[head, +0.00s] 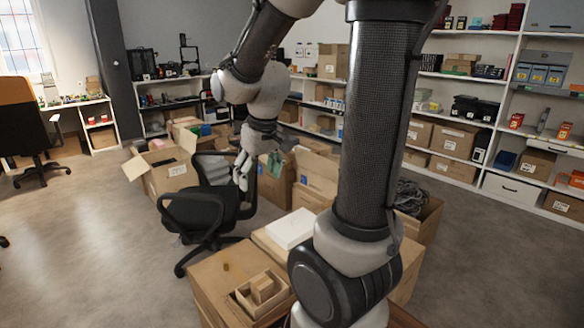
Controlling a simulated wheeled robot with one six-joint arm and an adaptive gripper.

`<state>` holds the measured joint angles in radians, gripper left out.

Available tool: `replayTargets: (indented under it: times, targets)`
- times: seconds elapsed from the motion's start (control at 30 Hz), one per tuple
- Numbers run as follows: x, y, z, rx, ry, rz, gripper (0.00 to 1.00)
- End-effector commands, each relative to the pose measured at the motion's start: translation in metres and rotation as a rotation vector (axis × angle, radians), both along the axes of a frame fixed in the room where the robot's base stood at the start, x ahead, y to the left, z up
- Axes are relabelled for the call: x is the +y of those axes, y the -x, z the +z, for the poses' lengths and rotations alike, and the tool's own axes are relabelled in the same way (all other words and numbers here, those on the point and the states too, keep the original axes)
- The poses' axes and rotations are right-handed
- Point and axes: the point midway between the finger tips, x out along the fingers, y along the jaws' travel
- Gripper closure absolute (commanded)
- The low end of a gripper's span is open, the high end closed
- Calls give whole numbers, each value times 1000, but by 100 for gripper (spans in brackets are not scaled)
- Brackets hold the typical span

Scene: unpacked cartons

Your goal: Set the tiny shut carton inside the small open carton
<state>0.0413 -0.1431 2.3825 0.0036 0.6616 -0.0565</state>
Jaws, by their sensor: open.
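The small open carton (243,302) stands on top of a larger brown carton at the lower middle, left of my arm's elbow. The tiny shut carton (262,287) shows within the outline of its walls and rises a little above the rim. It looks to be inside, but I cannot tell whether it rests on the bottom. My gripper (241,178) is open and empty, high above and beyond both cartons, with its fingers pointing down in front of the black office chair.
The larger carton (212,288) bears the small one, with bare top around it. A flat white box (291,229) lies just behind. The office chair (205,205) and open cartons (165,170) stand farther back. Shelves (470,82) line the right wall. Floor at left is clear.

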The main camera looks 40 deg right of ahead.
Motion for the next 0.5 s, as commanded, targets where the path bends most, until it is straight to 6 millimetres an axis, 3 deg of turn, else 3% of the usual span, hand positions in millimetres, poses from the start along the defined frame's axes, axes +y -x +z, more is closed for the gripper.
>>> replayTargets:
  times: [0.03, 0.2, 0.4, 0.5]
  targets:
    - [2, 16, 18, -26, -1, -1, 21]
    - [9, 77, 57, -78, -5, -5, 21]
    - [13, 132, 74, -120, -11, -11, 21]
    - [14, 146, 76, -130, -13, -12, 21]
